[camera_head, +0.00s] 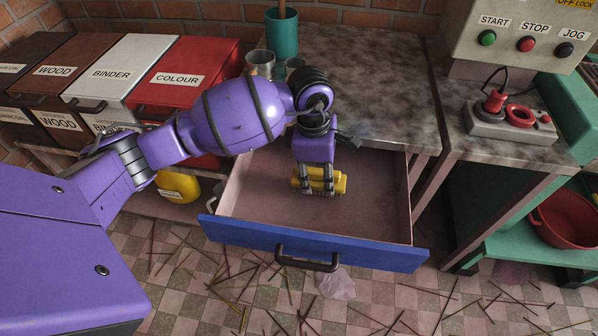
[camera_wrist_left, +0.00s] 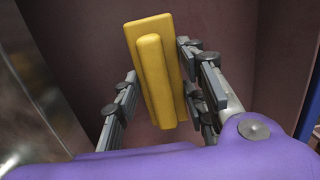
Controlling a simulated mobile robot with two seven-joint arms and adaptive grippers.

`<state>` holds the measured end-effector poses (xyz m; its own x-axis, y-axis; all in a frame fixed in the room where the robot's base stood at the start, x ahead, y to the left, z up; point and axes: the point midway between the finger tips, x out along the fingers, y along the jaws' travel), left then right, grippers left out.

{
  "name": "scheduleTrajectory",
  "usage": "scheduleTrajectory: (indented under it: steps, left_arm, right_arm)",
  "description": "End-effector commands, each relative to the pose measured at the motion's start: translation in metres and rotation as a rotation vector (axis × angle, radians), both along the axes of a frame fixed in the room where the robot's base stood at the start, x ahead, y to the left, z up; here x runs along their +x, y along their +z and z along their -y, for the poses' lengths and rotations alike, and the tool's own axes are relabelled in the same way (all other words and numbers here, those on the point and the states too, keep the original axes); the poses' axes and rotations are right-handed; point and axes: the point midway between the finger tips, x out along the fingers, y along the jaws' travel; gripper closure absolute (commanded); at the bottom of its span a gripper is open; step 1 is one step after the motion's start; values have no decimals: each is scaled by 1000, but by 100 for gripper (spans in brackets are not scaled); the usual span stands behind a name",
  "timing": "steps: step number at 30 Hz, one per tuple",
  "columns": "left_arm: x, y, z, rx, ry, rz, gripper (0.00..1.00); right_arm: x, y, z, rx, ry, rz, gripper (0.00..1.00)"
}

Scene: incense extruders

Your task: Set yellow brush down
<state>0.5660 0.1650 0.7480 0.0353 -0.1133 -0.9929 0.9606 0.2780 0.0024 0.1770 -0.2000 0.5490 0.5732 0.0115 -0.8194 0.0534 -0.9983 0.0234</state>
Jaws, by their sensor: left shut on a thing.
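The yellow brush (camera_head: 338,184) is a block with a narrower raised bar along it, seen plainly in the left wrist view (camera_wrist_left: 137,38). It is over the floor of the open drawer (camera_head: 375,215), inside its walls. My left gripper (camera_head: 319,189) points down into the drawer and is shut on the brush, with fingers on both sides of it in the left wrist view (camera_wrist_left: 158,75). The brush's underside is hidden, so I cannot tell whether it touches the drawer floor. My right gripper is not in view.
The drawer's blue front (camera_head: 350,252) with its dark handle faces the tiled floor, which is strewn with sticks. The worktop (camera_head: 385,85) lies behind the drawer, with a green pot (camera_head: 282,35) and metal cups (camera_head: 260,63) on it. The drawer's right part is bare.

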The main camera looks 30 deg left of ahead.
Motion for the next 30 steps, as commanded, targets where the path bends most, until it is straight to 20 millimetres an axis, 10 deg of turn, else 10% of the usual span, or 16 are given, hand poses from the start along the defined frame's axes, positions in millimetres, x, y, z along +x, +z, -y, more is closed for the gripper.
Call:
scheduleTrajectory:
  steps: [15, 16, 19, 30]
  left_arm:
    - [0, -25, 2, -1, -3, 1, 90]
    - [0, -25, 2, -1, -2, 1, 59]
    - [0, -24, 2, -2, -3, 1, 46]
    - [0, -21, 2, -2, -3, 2, 43]
  right_arm:
    - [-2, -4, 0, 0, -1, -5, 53]
    - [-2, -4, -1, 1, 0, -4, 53]
    - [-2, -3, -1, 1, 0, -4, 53]
    - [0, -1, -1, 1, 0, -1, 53]
